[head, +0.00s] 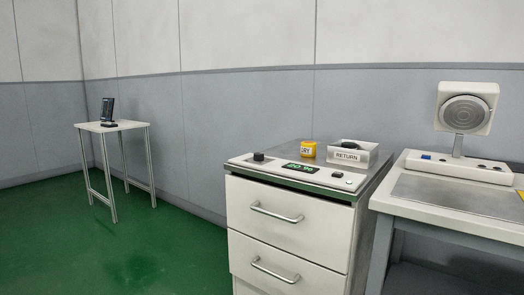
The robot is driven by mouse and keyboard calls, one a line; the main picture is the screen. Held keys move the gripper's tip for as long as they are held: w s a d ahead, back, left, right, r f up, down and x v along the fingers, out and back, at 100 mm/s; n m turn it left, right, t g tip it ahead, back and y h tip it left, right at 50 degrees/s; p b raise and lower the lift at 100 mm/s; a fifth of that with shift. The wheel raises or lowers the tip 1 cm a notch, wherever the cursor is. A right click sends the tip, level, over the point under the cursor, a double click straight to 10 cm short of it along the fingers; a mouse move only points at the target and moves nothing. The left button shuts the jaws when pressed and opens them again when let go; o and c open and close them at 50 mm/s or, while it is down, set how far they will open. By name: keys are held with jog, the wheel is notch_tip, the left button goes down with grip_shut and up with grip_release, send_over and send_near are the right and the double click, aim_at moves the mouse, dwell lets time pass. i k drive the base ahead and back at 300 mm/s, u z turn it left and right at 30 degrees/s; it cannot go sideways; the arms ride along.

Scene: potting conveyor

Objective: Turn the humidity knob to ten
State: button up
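A black knob (258,157) stands at the left end of a white control panel (243,162) on top of a white drawer cabinet. No label on it is readable, and its pointer is too small to make out. A dark display (301,168) with green digits is to its right; the digits look like 20 and 96, but they are small. Two small buttons or markers sit at the panel's right end, one of them dark (337,174). My gripper is not in this view.
Behind the panel are a yellow container (308,149) and a white tray (367,165) marked RETURN with a dark object inside. A bench (445,195) with a round-faced device (464,112) stands right. A small table (110,126) stands far left. Green floor is clear between.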

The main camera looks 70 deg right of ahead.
aim_at(258, 156)
jog(key=z, duration=0.95)
jog(key=i, duration=0.95)
jog(key=z, duration=1)
